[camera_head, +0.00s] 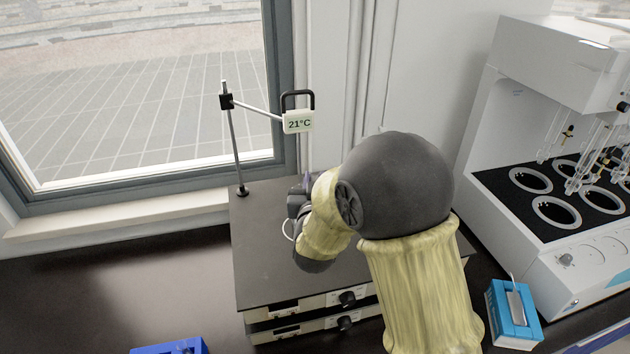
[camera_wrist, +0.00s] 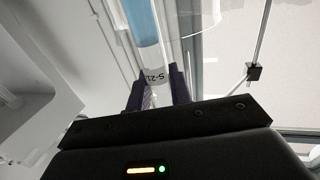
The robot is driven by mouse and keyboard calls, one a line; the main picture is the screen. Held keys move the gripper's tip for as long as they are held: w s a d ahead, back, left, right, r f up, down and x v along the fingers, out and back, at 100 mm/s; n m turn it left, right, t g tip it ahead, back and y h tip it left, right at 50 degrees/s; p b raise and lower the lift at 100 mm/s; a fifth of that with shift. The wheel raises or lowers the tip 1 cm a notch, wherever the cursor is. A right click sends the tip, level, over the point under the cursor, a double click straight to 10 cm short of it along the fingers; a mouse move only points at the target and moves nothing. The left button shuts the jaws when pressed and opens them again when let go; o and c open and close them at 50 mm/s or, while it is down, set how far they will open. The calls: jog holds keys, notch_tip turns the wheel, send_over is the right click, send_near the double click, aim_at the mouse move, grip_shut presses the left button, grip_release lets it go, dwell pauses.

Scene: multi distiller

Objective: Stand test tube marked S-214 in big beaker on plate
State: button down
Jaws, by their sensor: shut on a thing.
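My gripper (camera_wrist: 159,88) is shut on a clear test tube (camera_wrist: 144,24) with blue liquid in the wrist view. A white label (camera_wrist: 157,76) on the tube reads "S-21", and the rest of the marking is out of sight. In the head view my arm hides most of the gripper and the tube, above the dark plate (camera_head: 268,250). I cannot make out the big beaker clearly; a thin pale curve beside my wrist may be part of it. I cannot tell whether the tube touches anything.
A stand (camera_head: 235,150) at the plate's back left holds a display (camera_head: 299,121) reading 21°C. A white machine (camera_head: 590,250) with ringed wells and glassware stands at right. A blue box (camera_head: 514,314) is at front right.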

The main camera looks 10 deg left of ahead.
jog(key=shift+w+f+b, duration=0.1)
jog(key=shift+f+b, duration=1.3)
jog(key=shift+f, duration=0.2)
jog(key=c, duration=1.2)
grip_release()
